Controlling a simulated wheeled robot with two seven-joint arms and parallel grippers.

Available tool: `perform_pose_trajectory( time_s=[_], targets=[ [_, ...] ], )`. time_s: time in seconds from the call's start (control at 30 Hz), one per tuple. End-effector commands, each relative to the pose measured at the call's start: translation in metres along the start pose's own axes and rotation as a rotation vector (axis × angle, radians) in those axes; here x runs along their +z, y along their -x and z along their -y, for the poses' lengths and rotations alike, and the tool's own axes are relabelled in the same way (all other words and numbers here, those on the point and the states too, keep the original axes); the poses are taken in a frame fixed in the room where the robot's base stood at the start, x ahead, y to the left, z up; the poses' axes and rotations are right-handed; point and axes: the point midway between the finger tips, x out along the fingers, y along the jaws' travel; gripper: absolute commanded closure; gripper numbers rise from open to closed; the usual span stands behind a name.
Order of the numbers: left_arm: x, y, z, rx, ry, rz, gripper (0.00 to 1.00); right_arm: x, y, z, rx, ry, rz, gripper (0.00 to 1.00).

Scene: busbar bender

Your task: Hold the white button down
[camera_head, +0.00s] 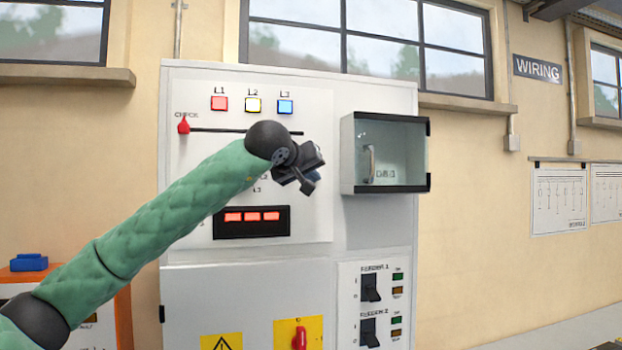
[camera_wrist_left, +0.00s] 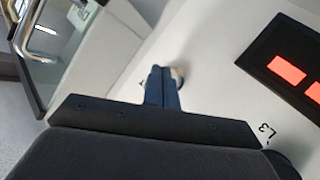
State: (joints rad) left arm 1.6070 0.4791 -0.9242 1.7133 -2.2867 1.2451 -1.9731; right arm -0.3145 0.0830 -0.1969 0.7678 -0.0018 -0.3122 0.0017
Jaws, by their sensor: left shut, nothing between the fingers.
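My left gripper (camera_head: 309,184) is in front of the white panel of the cabinet, right of its middle. In the left wrist view its two fingers (camera_wrist_left: 162,72) are shut together, with nothing between them. In the head view the gripper and wrist hide that part of the panel, and the button does not show. My right gripper is not in view.
A glass-fronted box (camera_head: 386,152) sticks out right of the gripper; its handle (camera_wrist_left: 42,45) shows in the wrist view. A red-lit display (camera_head: 252,222) is below left. Lamps L1 (camera_head: 219,104), L2 (camera_head: 253,105) and L3 (camera_head: 285,106) are above. Feeder switches (camera_head: 370,288) sit lower right.

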Motion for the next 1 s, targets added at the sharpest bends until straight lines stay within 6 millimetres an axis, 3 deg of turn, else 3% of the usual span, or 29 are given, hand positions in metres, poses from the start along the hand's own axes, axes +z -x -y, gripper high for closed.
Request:
perform_pose_trajectory(
  time_s=[1.0],
  targets=[
    [0.0001, 0.0001, -0.0001, 0.0, 0.0, 0.0, 1.0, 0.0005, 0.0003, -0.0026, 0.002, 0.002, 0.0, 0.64]
  ],
)
